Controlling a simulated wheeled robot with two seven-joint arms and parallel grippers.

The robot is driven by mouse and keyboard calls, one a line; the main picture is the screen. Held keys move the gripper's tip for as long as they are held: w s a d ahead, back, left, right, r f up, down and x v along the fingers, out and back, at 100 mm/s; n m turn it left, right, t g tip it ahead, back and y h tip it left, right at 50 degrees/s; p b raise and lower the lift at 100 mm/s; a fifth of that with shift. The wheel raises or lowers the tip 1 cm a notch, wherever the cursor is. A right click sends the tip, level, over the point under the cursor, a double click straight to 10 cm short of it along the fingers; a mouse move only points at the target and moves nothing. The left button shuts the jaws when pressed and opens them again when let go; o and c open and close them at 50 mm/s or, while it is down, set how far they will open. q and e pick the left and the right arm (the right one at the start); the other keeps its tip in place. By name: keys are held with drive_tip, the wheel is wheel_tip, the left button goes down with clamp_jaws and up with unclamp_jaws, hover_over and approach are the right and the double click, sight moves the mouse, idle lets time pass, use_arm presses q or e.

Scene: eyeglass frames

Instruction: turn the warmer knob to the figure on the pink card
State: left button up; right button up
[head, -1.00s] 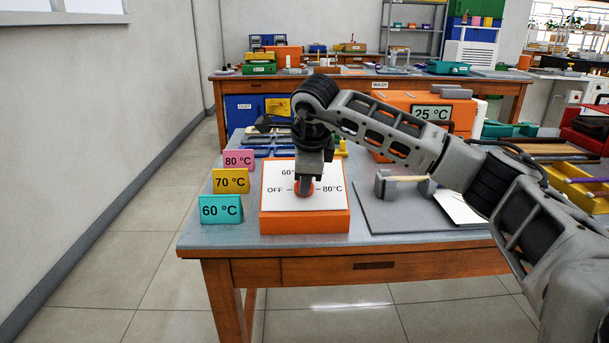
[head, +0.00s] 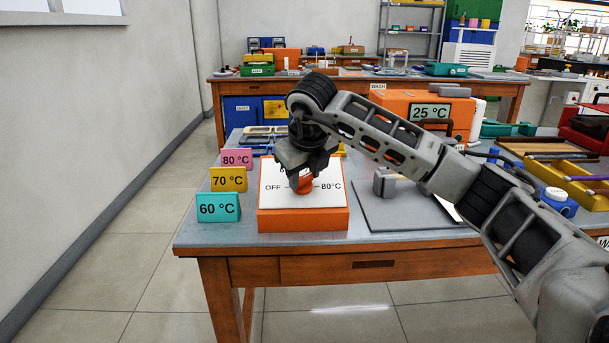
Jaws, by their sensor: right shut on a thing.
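The warmer (head: 303,220) is an orange box with a white sloped dial face at the front of the table. Its face shows "OFF" at left and "80°C" at right; the top marking is hidden behind my gripper. My right gripper (head: 303,180) reaches down over the face and is shut on the orange-red knob (head: 304,186). The knob's exact pointing is hard to tell. The pink card (head: 237,158) at the left reads 80 °C. The yellow card (head: 228,179) reads 70 °C and the teal card (head: 218,207) reads 60 °C. My left gripper is not in view.
A grey mat (head: 405,212) with a grey-ended holder (head: 384,182) lies right of the warmer. A larger orange box showing 25 °C (head: 431,113) stands behind. A yellow tray (head: 575,187) and a blue, white-lidded jar (head: 558,202) are at the right.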

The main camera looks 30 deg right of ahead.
drive_tip(key=m+b, duration=0.1)
drive_tip(key=m, duration=0.4)
drive_tip(key=shift+m, duration=0.3)
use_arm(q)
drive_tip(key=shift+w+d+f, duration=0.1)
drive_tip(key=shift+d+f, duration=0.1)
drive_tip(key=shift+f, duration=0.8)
use_arm(e)
drive_tip(key=shift+s+m, duration=0.1)
drive_tip(key=shift+m, duration=0.5)
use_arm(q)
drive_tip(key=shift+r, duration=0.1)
use_arm(e)
drive_tip(key=o, duration=1)
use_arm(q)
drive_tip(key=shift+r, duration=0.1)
use_arm(e)
drive_tip(key=shift+h, duration=0.3)
drive_tip(key=shift+a, duration=0.1)
